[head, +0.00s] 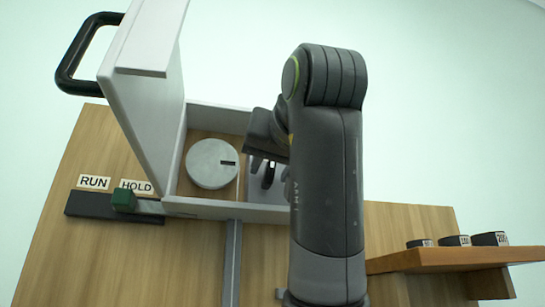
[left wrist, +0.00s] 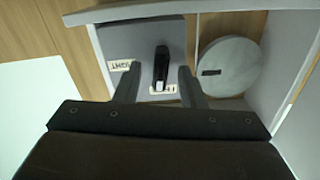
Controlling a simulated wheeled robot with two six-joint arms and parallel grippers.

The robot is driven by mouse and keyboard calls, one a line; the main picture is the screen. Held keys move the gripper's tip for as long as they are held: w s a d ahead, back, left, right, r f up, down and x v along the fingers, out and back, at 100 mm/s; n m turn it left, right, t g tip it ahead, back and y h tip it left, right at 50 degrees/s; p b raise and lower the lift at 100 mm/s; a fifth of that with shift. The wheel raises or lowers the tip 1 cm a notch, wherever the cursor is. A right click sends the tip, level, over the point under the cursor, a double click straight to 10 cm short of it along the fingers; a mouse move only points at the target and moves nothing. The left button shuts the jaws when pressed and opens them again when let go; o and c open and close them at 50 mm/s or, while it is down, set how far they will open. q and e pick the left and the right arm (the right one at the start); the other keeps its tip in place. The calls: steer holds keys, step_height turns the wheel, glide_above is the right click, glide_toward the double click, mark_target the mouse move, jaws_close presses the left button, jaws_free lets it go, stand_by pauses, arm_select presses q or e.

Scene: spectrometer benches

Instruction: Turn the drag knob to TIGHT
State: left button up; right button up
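The drag knob (left wrist: 161,68) is a narrow black bar on a grey panel (left wrist: 115,38) inside the open box. Its long axis runs roughly up and down in the left wrist view. A TIGHT label (left wrist: 122,66) lies left of it; a second label (left wrist: 163,89) at its lower end is not legible. My left gripper (left wrist: 159,72) is open, one finger on each side of the knob, with visible gaps. In the head view my left gripper (head: 268,150) is over the panel and partly hides the knob (head: 269,175). My right gripper is not in view.
A round grey disc (head: 212,164) sits in the box's other compartment. The white lid (head: 146,80) with a black handle (head: 80,50) stands open. A green slider (head: 123,201) is at HOLD, beside RUN. A wooden shelf (head: 440,260) holds several dark weights at right.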

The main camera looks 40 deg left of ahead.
arm_select(q)
steer(key=shift+w+a, duration=0.15)
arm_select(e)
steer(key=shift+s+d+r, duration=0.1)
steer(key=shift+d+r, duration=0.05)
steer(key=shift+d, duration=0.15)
arm_select(q)
steer(key=shift+c, duration=0.3)
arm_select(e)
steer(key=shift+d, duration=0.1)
arm_select(q)
jaws_close()
